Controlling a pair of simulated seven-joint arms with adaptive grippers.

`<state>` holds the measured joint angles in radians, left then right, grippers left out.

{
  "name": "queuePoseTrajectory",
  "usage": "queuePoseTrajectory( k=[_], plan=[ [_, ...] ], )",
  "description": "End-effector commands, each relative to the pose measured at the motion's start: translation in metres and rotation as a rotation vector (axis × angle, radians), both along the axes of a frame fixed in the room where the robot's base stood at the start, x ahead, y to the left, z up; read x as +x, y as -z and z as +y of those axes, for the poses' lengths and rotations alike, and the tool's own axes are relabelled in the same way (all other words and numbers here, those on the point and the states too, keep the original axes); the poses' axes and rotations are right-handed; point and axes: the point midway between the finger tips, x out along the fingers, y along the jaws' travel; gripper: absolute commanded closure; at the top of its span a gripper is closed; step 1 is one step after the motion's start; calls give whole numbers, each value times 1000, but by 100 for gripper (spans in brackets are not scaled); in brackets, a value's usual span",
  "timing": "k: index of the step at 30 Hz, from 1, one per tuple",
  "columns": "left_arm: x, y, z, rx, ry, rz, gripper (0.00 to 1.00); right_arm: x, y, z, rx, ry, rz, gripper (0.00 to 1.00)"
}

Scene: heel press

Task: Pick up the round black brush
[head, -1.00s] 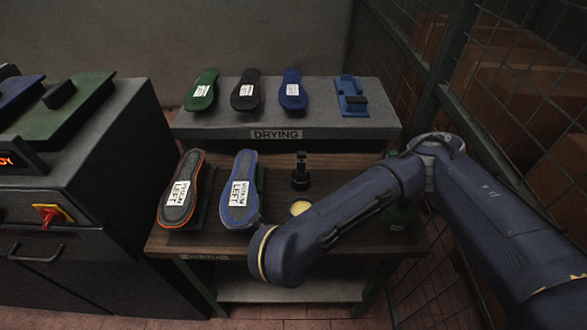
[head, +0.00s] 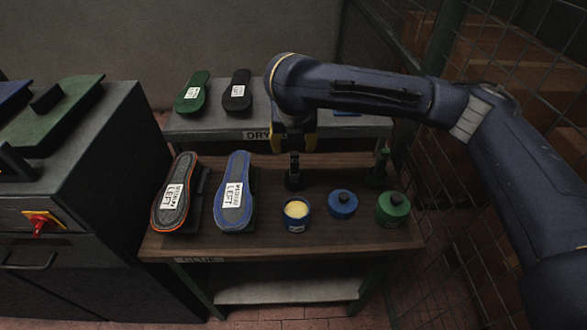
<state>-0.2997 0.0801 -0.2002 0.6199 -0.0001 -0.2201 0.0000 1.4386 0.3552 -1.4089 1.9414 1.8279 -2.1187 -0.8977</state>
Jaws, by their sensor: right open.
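The black brush (head: 293,182) stands upright on the wooden glue table, behind the open pot of yellow glue. My right gripper (head: 294,153) hangs down from the arm just above the brush, its fingers around or right over the brush's top. It is open, and I cannot tell whether it touches the brush. A second dark upright item (head: 379,168) stands to the right, behind the green jar; its exact shape is hard to make out. My left gripper is not in view.
The open glue pot (head: 296,214), a blue jar (head: 342,204) and a green jar (head: 393,208) line the table front. Two shoe soles (head: 174,205) (head: 234,205) rest at left. The drying shelf (head: 215,128) is behind, a wire fence at right.

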Motion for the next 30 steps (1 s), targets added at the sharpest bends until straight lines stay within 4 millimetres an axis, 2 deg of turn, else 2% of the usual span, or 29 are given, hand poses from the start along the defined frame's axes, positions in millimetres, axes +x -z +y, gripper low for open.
queuePoseTrajectory(
  k=[1, 15, 21, 30],
  plan=[
    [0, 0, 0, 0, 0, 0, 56, 2, 9, 0, 2, 1, 4, 49],
    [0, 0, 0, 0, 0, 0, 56, 27, 71, 0, 0, 0, 3, 49],
    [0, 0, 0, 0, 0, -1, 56, 34, 87, 0, 0, -1, 2, 49],
    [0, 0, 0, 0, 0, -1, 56, 38, 98, -1, 0, 0, 2, 49]
  ],
)
